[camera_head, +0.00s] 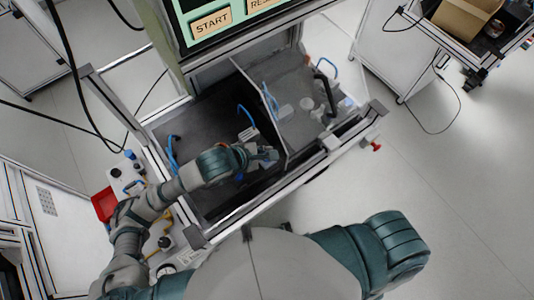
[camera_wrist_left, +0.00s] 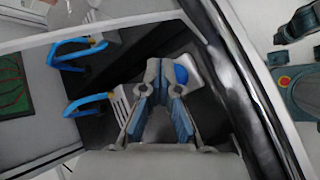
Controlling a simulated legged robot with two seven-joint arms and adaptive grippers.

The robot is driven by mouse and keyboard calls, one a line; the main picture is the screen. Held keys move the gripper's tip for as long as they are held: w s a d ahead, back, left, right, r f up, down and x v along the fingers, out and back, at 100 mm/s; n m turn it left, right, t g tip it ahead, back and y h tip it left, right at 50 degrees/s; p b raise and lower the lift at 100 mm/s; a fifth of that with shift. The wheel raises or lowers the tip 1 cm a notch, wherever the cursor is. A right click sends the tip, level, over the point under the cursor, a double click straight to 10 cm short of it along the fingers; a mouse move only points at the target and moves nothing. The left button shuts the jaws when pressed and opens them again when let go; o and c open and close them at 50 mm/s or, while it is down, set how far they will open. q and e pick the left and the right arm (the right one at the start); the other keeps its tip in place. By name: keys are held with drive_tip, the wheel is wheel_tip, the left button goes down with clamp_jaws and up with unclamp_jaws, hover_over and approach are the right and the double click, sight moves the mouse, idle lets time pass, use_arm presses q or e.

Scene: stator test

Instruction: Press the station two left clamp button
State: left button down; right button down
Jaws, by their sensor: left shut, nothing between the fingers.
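A round blue button (camera_wrist_left: 181,74) on a pale housing shows just beyond my left gripper's fingertips in the wrist view. I cannot tell whether they touch it. My left gripper (camera_wrist_left: 161,68) is shut and empty, with blue pads on its fingers. In the head view my left gripper (camera_head: 270,155) is low over the dark left compartment (camera_head: 205,115), close to the pale divider (camera_head: 262,100). The button cannot be made out there. Two blue clamp handles (camera_wrist_left: 80,52) (camera_wrist_left: 92,103) stand left of the fingers in the wrist view. My right gripper is out of view.
The station's front rail (camera_head: 250,205) runs beside my left arm. The right compartment (camera_head: 300,90) holds grey fixtures and a black handle. A screen with a START button (camera_head: 211,23) stands behind. A red bin (camera_head: 104,204) sits at the left. Open floor lies at right.

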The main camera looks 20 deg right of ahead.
use_arm(q)
drive_tip(key=shift+r+p, duration=1.4)
drive_tip(key=shift+r, duration=1.15)
drive_tip(key=shift+f, duration=0.1)
